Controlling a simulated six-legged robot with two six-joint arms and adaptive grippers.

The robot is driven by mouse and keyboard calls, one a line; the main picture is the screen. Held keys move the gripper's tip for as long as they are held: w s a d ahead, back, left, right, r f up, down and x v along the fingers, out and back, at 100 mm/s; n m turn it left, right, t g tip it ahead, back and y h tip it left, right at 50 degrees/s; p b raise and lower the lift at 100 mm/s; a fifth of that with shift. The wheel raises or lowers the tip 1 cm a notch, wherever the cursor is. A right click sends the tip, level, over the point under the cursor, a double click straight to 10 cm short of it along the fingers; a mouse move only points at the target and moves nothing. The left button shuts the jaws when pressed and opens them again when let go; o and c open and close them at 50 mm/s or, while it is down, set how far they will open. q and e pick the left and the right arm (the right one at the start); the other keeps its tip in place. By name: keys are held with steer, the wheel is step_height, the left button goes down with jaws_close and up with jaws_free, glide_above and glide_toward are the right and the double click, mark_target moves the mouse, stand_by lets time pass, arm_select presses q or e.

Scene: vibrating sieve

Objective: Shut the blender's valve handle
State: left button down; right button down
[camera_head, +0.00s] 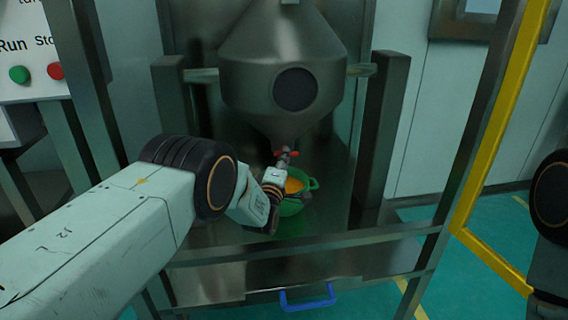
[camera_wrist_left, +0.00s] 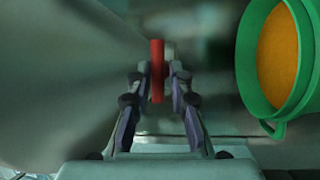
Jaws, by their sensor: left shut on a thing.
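The blender (camera_head: 270,85) is a large grey metal vessel with a cone-shaped bottom. Its red valve handle (camera_head: 293,153) sits at the narrow outlet under the cone. In the left wrist view the handle (camera_wrist_left: 157,72) stands upright between the fingers of my left gripper (camera_wrist_left: 157,85). In the head view my left gripper (camera_head: 281,163) reaches the outlet from the front left and is shut on the handle, partly hiding it and the valve. My right gripper is out of view; only a dark part of my right arm shows at the right edge.
A green bowl (camera_head: 311,184) with orange contents stands under the outlet, close to my left gripper; it also shows in the left wrist view (camera_wrist_left: 245,65). Metal posts (camera_head: 384,125) flank the blender. A yellow-edged frame stands at right.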

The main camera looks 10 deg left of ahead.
arm_select(q)
steer(key=shift+w+r+n+t, duration=0.15)
steer(key=shift+r+n+t, duration=0.25)
steer(key=shift+n, duration=0.2)
steer(key=c, duration=1.3)
jaws_free()
steer(key=shift+c, duration=0.2)
steer(key=shift+f, duration=0.15)
steer(key=shift+f, duration=0.1)
